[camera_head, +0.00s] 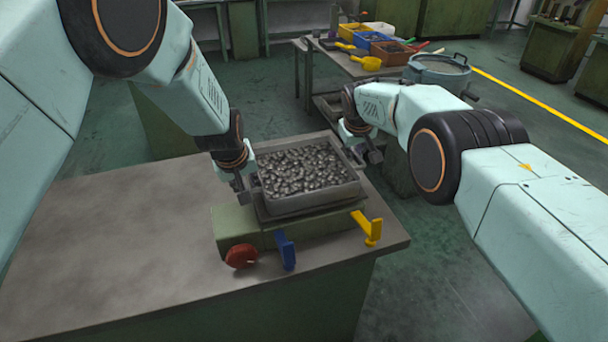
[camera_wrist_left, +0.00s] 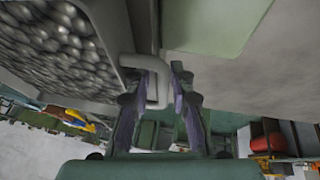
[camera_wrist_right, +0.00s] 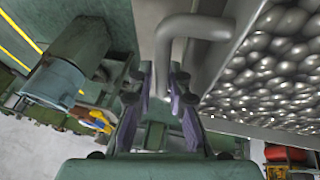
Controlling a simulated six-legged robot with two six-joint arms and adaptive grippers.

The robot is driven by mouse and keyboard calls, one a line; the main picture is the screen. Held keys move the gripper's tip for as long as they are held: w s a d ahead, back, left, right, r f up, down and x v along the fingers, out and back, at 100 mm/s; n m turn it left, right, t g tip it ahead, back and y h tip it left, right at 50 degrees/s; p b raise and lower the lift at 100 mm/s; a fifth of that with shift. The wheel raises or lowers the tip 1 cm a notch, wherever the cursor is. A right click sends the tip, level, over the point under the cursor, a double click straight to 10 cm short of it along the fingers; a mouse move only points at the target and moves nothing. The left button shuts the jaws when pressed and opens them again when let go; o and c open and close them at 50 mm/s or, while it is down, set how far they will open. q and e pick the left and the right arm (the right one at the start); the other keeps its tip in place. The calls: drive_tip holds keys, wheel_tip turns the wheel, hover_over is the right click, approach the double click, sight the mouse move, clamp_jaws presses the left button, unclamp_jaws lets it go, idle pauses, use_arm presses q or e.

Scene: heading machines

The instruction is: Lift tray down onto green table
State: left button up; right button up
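A grey metal tray (camera_head: 316,202) full of shiny metal pieces (camera_head: 300,168) sits level on a green machine block on the green-sided table (camera_head: 110,230). My left gripper (camera_head: 243,187) is at the tray's left side. In the left wrist view a bent grey handle (camera_wrist_left: 157,92) lies between the fingertips (camera_wrist_left: 157,72), which look apart. My right gripper (camera_head: 368,155) is at the tray's right side. In the right wrist view its fingers (camera_wrist_right: 163,78) are apart, with the other handle (camera_wrist_right: 168,40) reaching between the tips.
The green block (camera_head: 235,228) carries a red knob (camera_head: 241,255), a blue lever (camera_head: 286,250) and a yellow lever (camera_head: 368,227) at its front. The table is bare to the left. Behind right stand a side table with coloured bins (camera_head: 390,52) and a round metal drum (camera_head: 438,72).

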use_arm(q)
drive_tip(key=shift+s+a+r, duration=0.15)
drive_tip(key=shift+s, duration=0.15)
use_arm(e)
drive_tip(key=shift+s+a+r, duration=0.15)
drive_tip(key=shift+s+r, duration=0.1)
drive_tip(key=shift+s, duration=0.1)
use_arm(q)
drive_tip(key=shift+w, duration=0.25)
drive_tip(key=shift+c, duration=1.3)
use_arm(e)
drive_tip(key=shift+w+f, duration=0.25)
drive_tip(key=c, duration=0.3)
use_arm(q)
drive_tip(key=shift+f, duration=0.2)
drive_tip(key=shift+c, duration=0.8)
use_arm(e)
clamp_jaws()
use_arm(q)
clamp_jaws()
use_arm(e)
drive_tip(key=shift+r, duration=0.1)
use_arm(q)
drive_tip(key=shift+s+r, duration=0.1)
use_arm(e)
drive_tip(key=shift+s, duration=0.1)
